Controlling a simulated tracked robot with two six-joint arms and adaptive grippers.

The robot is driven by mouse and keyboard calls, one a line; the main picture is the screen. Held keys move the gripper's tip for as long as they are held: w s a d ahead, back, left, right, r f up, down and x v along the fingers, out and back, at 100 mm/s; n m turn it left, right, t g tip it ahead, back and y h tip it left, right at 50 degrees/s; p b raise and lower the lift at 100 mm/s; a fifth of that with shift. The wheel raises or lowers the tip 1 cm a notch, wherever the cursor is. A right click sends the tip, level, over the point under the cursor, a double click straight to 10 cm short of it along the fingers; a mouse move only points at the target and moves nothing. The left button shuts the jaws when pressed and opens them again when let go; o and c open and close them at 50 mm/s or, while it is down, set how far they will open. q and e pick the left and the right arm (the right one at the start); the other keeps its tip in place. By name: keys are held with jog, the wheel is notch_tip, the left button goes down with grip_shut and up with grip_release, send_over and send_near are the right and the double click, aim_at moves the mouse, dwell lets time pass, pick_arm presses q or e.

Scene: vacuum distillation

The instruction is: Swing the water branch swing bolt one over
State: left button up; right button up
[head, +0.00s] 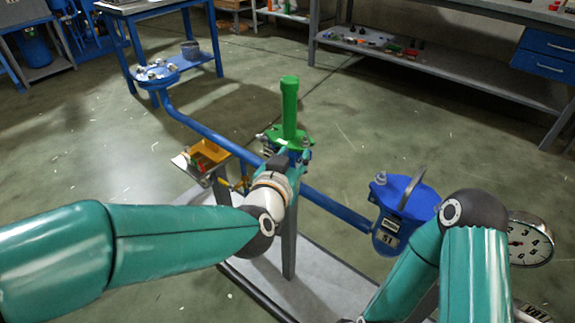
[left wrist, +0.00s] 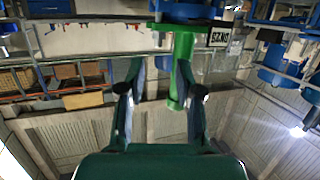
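A green lid (head: 287,138) with a tall green post (head: 290,100) stands on the blue pipework in the middle of the head view. Small pale fittings show on its rim, but I cannot tell which is swing bolt one. My left gripper (head: 292,160) is at the near side of this lid and covers part of it. In the left wrist view my left gripper (left wrist: 160,70) has its fingers apart, and the green post (left wrist: 179,75) shows beyond them, towards the right finger; contact cannot be made out. My right arm is at lower right in the head view, its gripper out of sight.
A blue pipe (head: 215,136) runs to a bolted blue flange (head: 157,72) at back left. A blue vessel (head: 407,208) with a metal lever (head: 412,186) stands right, near a dial gauge (head: 530,238). An orange bin (head: 207,153) sits left of the lid. Open floor surrounds them.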

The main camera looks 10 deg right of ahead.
pick_arm(q)
jog(key=v, duration=0.3)
jog(key=shift+s+a, duration=0.15)
jog(key=shift+s, duration=0.1)
